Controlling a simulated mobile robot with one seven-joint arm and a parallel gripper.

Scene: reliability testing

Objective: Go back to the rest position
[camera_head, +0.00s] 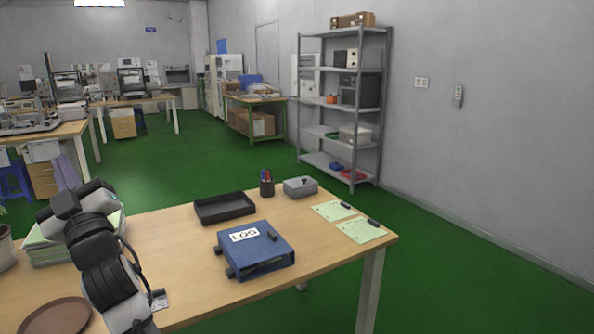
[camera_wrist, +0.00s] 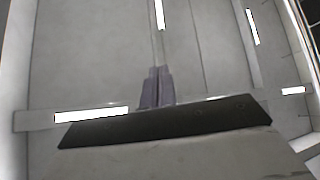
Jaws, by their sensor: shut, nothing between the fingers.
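My gripper (camera_wrist: 157,70) shows in the wrist view with its two grey fingers together and nothing between them. Behind the fingers are grey room surfaces and bright light strips, with no table in sight. In the head view my arm is folded up over the left part of the wooden table (camera_head: 310,254); I cannot make out the fingertips there.
On the table are a blue LOG binder (camera_head: 272,262), a black tray (camera_head: 224,207), a pen cup (camera_head: 267,188), a grey box (camera_head: 300,187), and green sheets (camera_head: 361,230). A brown round plate (camera_head: 55,318) and a paper stack (camera_head: 45,247) lie near my arm.

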